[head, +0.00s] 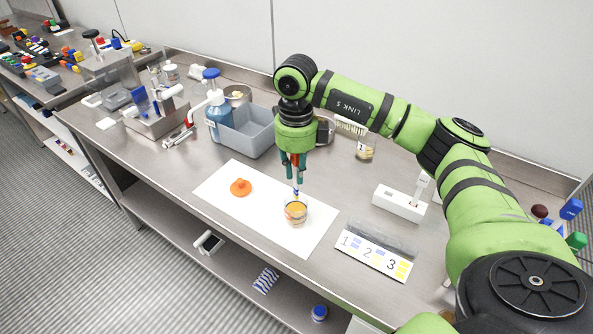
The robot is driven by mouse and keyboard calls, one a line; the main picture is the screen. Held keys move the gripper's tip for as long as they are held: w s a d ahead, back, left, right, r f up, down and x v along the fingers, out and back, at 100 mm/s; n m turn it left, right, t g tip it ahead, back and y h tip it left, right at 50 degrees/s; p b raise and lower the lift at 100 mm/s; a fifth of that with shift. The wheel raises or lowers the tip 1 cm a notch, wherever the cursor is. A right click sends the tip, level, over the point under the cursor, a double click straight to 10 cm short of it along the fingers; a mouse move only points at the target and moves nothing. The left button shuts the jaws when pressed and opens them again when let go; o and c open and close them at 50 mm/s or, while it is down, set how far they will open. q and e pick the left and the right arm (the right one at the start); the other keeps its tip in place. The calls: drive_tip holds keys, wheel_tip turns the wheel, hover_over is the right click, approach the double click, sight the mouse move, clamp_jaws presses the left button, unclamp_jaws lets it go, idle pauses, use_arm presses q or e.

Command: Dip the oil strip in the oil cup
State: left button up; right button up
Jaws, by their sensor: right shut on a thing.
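My right gripper (294,160) points straight down above the white sheet. It is shut on a thin strip (296,190), white with blue and red marks, held upright. The oil cup (296,214), small and clear with amber oil and a dark rim, stands on the sheet directly below. The strip's lower end is at the cup's mouth in this view; I cannot tell whether it touches the oil. My left gripper is not in view.
An orange lid (240,188) lies on the white sheet (222,200). A grey bin (247,136) and blue bottle (218,112) stand behind. A card numbered 1, 2, 3 (374,257) lies right, with a white holder (398,205) and small jar (365,152) farther back.

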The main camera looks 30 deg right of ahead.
drive_tip(key=shift+r+p, duration=1.3)
drive_tip(key=shift+r, duration=1)
